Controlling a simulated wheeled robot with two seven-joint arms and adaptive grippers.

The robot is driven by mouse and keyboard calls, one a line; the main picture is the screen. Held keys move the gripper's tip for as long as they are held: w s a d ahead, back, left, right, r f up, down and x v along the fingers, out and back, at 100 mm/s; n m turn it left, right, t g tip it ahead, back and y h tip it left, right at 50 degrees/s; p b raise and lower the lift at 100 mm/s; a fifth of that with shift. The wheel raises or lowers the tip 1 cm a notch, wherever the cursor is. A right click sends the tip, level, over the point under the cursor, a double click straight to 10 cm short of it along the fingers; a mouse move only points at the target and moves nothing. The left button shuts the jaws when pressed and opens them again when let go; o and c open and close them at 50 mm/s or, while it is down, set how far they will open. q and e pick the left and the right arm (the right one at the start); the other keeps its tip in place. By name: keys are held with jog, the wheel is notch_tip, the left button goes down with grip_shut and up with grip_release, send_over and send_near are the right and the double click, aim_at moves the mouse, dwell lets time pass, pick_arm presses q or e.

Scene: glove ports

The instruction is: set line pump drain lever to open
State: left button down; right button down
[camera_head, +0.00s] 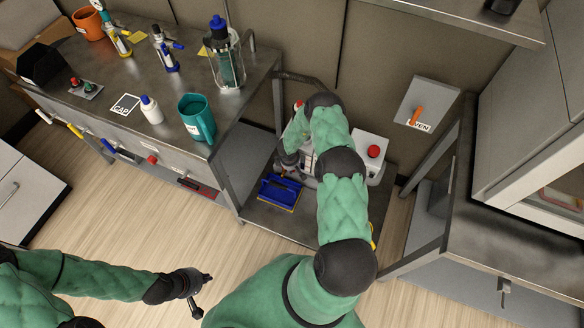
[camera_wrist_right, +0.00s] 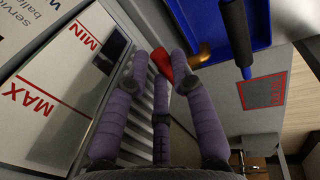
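The red drain lever (camera_wrist_right: 161,63) shows in the right wrist view beside a brass fitting (camera_wrist_right: 198,54), in front of a ribbed grey part of the pump. My right gripper (camera_wrist_right: 158,66) has its fingers spread, with the lever at or just beyond the tips. I cannot tell whether they touch it. In the head view my right gripper (camera_head: 287,164) is low by the pump (camera_head: 308,160), which my arm largely hides. My left gripper (camera_head: 206,292) is open and empty over the floor at the bottom left.
A blue tray (camera_head: 281,191) lies on the low shelf, close to my right gripper. A box with a red button (camera_head: 373,152) stands right of my arm. The steel bench (camera_head: 125,75) holds bottles and cups. A wall switch with an orange handle (camera_head: 417,116) is at right.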

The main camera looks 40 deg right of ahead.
jog(key=shift+a, duration=0.1)
jog(key=a+m, duration=0.1)
jog(key=m, duration=0.3)
jog(key=a+m+g, duration=0.1)
jog(key=m, duration=0.3)
jog(key=a+m+g+b, duration=0.1)
jog(key=m, duration=0.2)
jog(key=shift+w+a+f+m, duration=0.1)
jog(key=shift+a+m, duration=0.25)
jog(key=shift+m, duration=0.05)
jog(key=shift+w+a+m+g+y+b, duration=0.15)
jog(key=shift+w+a+m+g+b, duration=0.1)
jog(key=shift+m, duration=0.75)
jog(key=shift+w+a+m+g+y+b, duration=0.15)
jog(key=shift+a+m+b, duration=0.1)
jog(key=shift+m, duration=0.75)
jog(key=c, duration=1.1)
grip_release()
jog(key=shift+o, duration=0.2)
